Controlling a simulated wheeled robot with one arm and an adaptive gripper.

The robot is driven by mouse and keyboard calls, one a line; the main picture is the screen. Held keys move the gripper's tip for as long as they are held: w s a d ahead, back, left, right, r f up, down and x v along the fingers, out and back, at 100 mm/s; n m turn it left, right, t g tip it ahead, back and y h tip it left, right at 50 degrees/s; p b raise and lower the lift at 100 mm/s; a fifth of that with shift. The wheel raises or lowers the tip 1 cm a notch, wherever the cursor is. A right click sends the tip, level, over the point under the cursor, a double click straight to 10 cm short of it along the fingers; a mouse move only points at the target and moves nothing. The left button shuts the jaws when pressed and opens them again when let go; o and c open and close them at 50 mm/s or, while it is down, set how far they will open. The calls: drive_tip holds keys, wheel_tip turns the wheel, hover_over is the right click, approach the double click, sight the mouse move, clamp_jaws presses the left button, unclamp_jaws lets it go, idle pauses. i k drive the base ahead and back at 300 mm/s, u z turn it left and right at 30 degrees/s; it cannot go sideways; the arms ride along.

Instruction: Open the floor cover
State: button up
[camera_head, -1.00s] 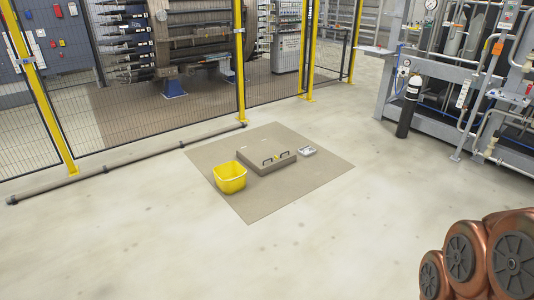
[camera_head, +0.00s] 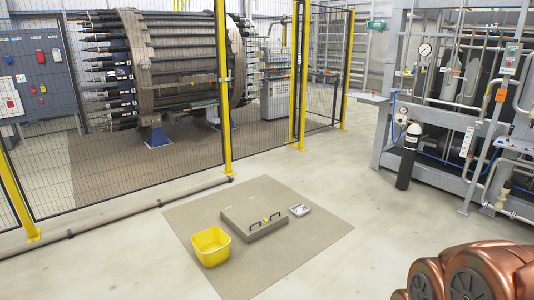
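The floor cover (camera_head: 247,209) is a low, square brown-grey slab with two dark handles on its front side. It sits flat on a larger brown mat-like area (camera_head: 318,228) of the floor, and looks closed. A small yellow mark or part shows between the handles. A yellow bin (camera_head: 211,247) stands just left of and in front of the cover. A small light-grey tray-like item (camera_head: 299,210) lies to its right. Copper-coloured arm links of mine show at the lower right. My gripper is not in view.
A yellow-post mesh fence (camera_head: 224,90) stands behind, with the stack (camera_head: 190,70) beyond it. A pipe (camera_head: 120,214) runs along the floor at the fence foot. A black cylinder with white top (camera_head: 407,158) and a grey pipe frame (camera_head: 440,115) stand right. Bare floor is free in front.

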sight(248, 216)
drive_tip(key=u, duration=0.3)
drive_tip(key=i, duration=2)
drive_tip(key=u, duration=0.45)
drive_tip(key=i, duration=1.6)
drive_tip(key=u, duration=0.15)
